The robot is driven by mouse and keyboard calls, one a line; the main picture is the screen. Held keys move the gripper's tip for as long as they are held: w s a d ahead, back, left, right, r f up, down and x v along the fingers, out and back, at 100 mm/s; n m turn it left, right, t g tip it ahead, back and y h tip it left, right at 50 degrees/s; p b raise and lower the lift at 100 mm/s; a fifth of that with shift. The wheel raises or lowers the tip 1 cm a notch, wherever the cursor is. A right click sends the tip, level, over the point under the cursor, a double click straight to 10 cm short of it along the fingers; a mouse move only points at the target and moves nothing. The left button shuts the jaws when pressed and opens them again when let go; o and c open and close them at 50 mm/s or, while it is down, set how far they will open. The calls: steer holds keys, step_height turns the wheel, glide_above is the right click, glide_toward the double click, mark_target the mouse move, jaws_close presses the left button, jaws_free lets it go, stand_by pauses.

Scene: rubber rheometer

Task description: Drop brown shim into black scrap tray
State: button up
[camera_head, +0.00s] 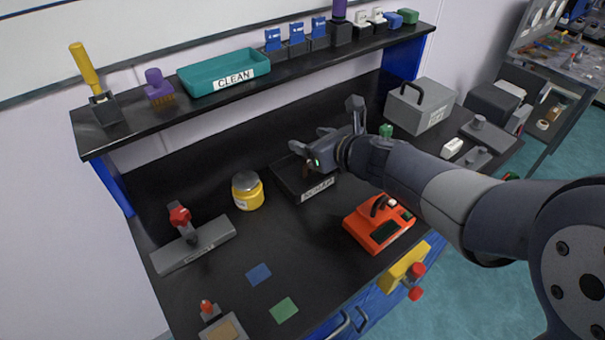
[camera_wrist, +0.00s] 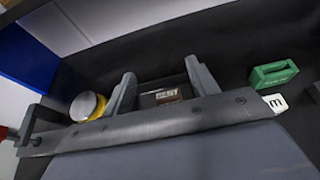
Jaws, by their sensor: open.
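The black scrap tray (camera_head: 290,187) lies on the dark bench in the head view, with a white label on its front. My gripper (camera_head: 310,146) is over the tray with its fingers apart. A small brown piece, which looks like the brown shim (camera_head: 307,168), shows just below the fingers, within the tray's outline. In the wrist view, the brown shim (camera_wrist: 168,95) with pale lettering shows between the two spread fingers of my gripper (camera_wrist: 160,82). I cannot tell whether it touches the tray floor. My arm hides the tray's right side.
A yellow jar (camera_head: 248,192) stands left of the tray. An orange device (camera_head: 376,228) is at front right, and a grey box (camera_head: 420,107) at back right. A shelf (camera_head: 150,122) with a teal tray (camera_head: 225,75) runs behind.

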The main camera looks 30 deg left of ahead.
steer(key=v, duration=1)
steer(key=shift+s, duration=0.1)
steer(key=x, duration=1)
steer(key=shift+w+a+r+p, duration=0.15)
steer(key=shift+r+p, duration=0.45)
steer(key=shift+w+a+r+p, duration=0.1)
steer(key=shift+a+r+p, duration=0.05)
steer(key=shift+r+p, duration=0.8)
steer(key=shift+r, duration=0.15)
steer(key=shift+f, duration=0.1)
